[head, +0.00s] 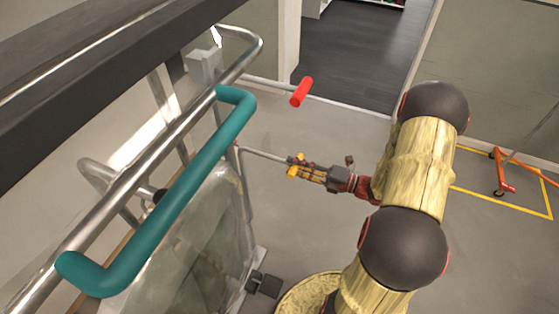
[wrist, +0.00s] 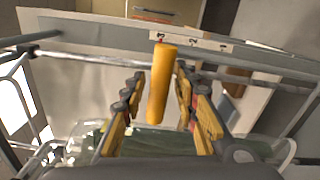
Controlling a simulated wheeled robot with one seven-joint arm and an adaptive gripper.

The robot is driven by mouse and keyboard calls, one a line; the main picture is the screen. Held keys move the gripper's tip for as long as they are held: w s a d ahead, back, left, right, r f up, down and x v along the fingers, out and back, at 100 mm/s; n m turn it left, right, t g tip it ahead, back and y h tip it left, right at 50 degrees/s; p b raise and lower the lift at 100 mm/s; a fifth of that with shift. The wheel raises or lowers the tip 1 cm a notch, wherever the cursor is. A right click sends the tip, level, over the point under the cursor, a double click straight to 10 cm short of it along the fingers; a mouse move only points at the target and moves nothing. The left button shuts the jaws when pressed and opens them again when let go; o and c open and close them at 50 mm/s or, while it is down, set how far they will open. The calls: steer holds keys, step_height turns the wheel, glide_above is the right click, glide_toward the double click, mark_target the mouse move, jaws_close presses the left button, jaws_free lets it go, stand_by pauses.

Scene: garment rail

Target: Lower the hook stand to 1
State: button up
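An orange cylindrical handle (wrist: 160,85) stands between the fingers of my gripper (wrist: 157,103) in the wrist view. The fingers are apart, with a visible gap on the left and a narrower one on the right. In the head view, my gripper (head: 303,168) is at the end of a thin metal rod (head: 264,153), with yellow-orange showing at its tips. I cannot tell which part is the hook stand. A pale strip (wrist: 190,40) with small dark marks lies beyond the handle in the wrist view; the marks are too small to read surely.
A teal handle (head: 180,190) on a metal tube frame (head: 100,220) fills the left of the head view. A red cylinder (head: 301,92) sticks out above my gripper. A clear panel (head: 205,240) is below the teal handle. Orange wheeled legs (head: 503,172) stand at the right.

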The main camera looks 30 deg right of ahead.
mark_target(279, 159)
steer(key=x, duration=0.6)
steer(key=shift+c, duration=1.1)
jaws_close()
